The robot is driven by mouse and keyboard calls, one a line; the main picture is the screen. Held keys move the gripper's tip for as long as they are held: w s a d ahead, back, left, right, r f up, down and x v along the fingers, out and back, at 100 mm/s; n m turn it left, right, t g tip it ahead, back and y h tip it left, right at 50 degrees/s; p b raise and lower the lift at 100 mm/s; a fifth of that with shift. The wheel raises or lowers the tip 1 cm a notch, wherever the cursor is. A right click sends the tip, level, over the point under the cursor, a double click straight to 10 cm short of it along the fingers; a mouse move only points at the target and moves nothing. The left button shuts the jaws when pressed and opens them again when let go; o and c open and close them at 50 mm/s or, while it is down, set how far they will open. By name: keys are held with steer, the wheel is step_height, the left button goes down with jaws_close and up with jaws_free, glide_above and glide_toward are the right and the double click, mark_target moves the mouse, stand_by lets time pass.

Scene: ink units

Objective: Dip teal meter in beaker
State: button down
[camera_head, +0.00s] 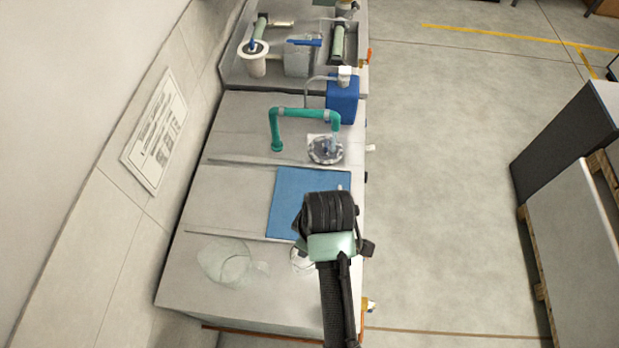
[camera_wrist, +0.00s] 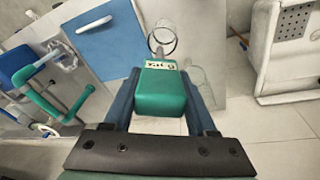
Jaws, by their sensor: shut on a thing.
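The teal meter (camera_wrist: 160,92) sits between the two dark blue fingers of my gripper (camera_wrist: 160,78) in the wrist view. Its pale labelled end and thin grey probe point away from me. A clear glass beaker (camera_wrist: 164,34) stands past the probe, and the probe tip overlaps its near rim. I cannot tell whether the tip is inside the beaker or above it. In the head view a clear beaker rim (camera_head: 300,262) shows left of my arm, partly hidden by it. My own arm hides the fingers and the meter there.
A larger clear vessel (camera_head: 225,260) stands left on the counter, with fainter glass beside it. A blue mat (camera_head: 284,208) lies beyond the beaker. Further back are a teal pipe (camera_head: 275,130), a blue box (camera_head: 342,100) and a glass dish (camera_head: 325,150). Open floor lies right.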

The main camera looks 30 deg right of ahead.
step_height(320, 180, down, 4)
steer(key=b, duration=0.3)
steer(key=shift+a+r, duration=0.1)
step_height(320, 180, down, 8)
steer(key=b, duration=0.4)
steer(key=shift+r+b, duration=0.2)
steer(key=shift+b, duration=0.15)
stand_by(1.0)
step_height(320, 180, up, 10)
steer(key=p, duration=1)
steer(key=shift+r+p, duration=0.2)
steer(key=shift+p, duration=0.15)
steer(key=shift+r, duration=1.15)
